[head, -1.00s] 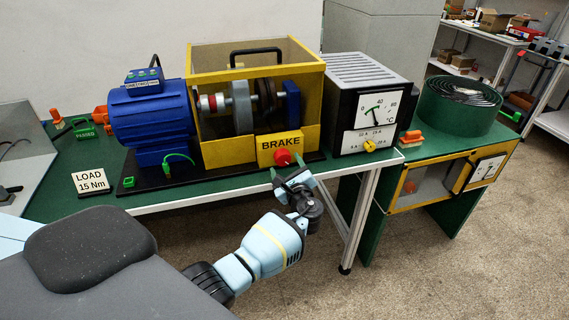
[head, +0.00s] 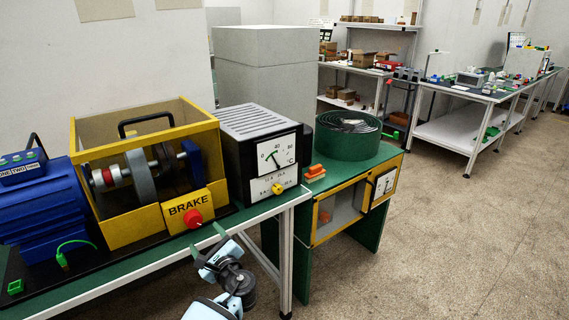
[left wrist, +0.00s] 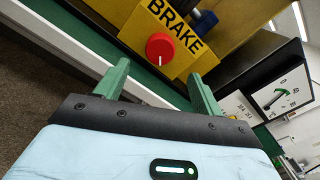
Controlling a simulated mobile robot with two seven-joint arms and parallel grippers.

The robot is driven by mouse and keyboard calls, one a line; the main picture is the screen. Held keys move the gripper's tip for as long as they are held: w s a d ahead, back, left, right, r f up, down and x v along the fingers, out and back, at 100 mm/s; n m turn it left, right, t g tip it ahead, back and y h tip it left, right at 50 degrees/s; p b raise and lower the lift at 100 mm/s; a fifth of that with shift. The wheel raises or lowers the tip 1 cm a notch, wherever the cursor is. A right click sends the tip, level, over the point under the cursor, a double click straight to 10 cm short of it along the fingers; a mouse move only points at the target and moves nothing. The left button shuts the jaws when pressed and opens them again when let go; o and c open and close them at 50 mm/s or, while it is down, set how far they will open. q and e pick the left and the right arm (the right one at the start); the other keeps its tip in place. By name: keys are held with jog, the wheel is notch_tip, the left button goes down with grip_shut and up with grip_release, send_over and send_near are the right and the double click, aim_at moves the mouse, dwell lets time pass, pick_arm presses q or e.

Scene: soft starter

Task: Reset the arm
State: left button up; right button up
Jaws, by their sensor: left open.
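My left gripper (head: 207,244) is open and empty in front of the bench's front edge, just below the yellow brake panel. Its two green fingers (left wrist: 160,85) show apart in the left wrist view, with nothing between them. The red brake knob (head: 193,218) sits on the yellow panel marked BRAKE (head: 186,204). In the left wrist view the red knob (left wrist: 160,47) lies beyond the fingertips, apart from them. My right gripper is not in view.
A blue motor (head: 45,215) and a grey meter box (head: 262,155) stand on the green bench. Shelves (head: 375,70) and another workbench (head: 475,92) are farther back. The floor at right is clear.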

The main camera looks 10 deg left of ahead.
pick_arm(q)
jog(key=s+d+f+n+g+h, duration=0.1)
jog(key=s+d+f+n+h, duration=0.25)
jog(key=s+f, duration=0.6)
jog(key=s+d+f+n+g+h, duration=0.25)
jog(key=s+f+h, duration=0.25)
jog(key=s+f, duration=0.5)
jog(key=s+d+n+h, duration=0.3)
jog(key=s+n, duration=0.3)
jog(key=s, duration=0.5)
jog(key=s+d+n+h, duration=0.4)
jog(key=s+n, duration=0.2)
jog(key=s, duration=0.5)
jog(key=shift+d+f+p, duration=0.3)
jog(key=shift+p, duration=0.1)
jog(key=shift+t, duration=0.25)
